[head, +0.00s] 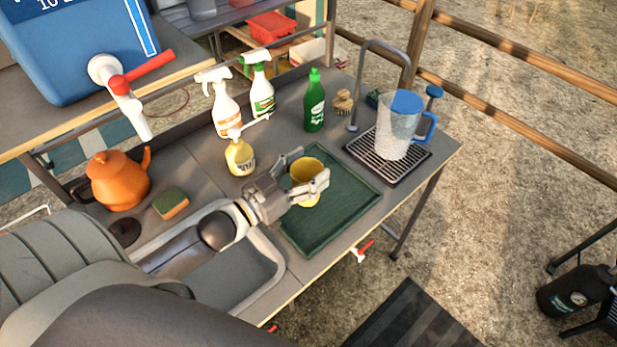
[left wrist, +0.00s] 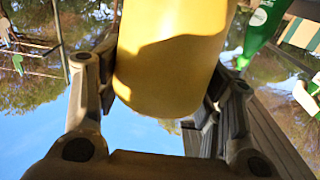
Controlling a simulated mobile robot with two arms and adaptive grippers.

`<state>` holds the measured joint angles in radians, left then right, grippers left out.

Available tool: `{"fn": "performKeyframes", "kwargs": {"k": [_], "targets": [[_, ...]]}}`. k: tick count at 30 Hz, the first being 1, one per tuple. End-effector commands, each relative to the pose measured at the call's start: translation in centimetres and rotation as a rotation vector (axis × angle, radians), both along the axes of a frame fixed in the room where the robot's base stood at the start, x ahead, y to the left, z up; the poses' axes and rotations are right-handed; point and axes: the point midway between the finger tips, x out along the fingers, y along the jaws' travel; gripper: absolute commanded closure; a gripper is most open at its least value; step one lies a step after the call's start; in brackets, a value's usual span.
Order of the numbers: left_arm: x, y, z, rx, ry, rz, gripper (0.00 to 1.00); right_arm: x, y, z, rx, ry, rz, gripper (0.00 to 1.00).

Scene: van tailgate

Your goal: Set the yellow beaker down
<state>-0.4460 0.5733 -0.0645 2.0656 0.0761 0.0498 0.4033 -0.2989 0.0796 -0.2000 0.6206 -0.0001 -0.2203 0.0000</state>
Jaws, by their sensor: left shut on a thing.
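The yellow beaker (head: 305,172) is between the fingers of my left gripper (head: 308,178), which is shut on it. In the head view the beaker is upright with its opening showing, over the dark green mat (head: 335,215). I cannot tell whether its base touches the mat. In the left wrist view the yellow beaker (left wrist: 172,60) fills the middle, with a finger of the left gripper (left wrist: 160,85) on each side. My right gripper is not in view.
Behind the beaker stand a yellow soap bottle (head: 240,158), two spray bottles and a green bottle (head: 314,105). A clear jug (head: 398,128) stands on a drip tray (head: 372,165) to the right. The sink (head: 245,275) lies left of the mat. The mat's front part is clear.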

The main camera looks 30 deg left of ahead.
Motion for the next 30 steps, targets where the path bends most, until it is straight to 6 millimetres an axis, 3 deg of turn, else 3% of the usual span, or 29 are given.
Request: {"fn": "performKeyframes", "kwargs": {"k": [5,12,25,26,30], "targets": [[0.8,0.1,-0.9,0.000,0.000,0.000,0.64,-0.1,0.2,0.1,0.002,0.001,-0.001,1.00],[1.0,0.1,-3.9,-0.002,0.001,0.000,0.64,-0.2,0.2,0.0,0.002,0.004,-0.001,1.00],[0.9,0.1,-4.6,-0.001,0.000,-0.001,0.64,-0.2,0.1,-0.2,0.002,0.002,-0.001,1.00],[0.9,0.1,-4.5,-0.001,0.000,-0.001,0.34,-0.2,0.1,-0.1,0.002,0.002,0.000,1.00],[0.9,0.1,-4.5,-0.001,0.000,-0.001,0.17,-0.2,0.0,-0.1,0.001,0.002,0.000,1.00]]}}
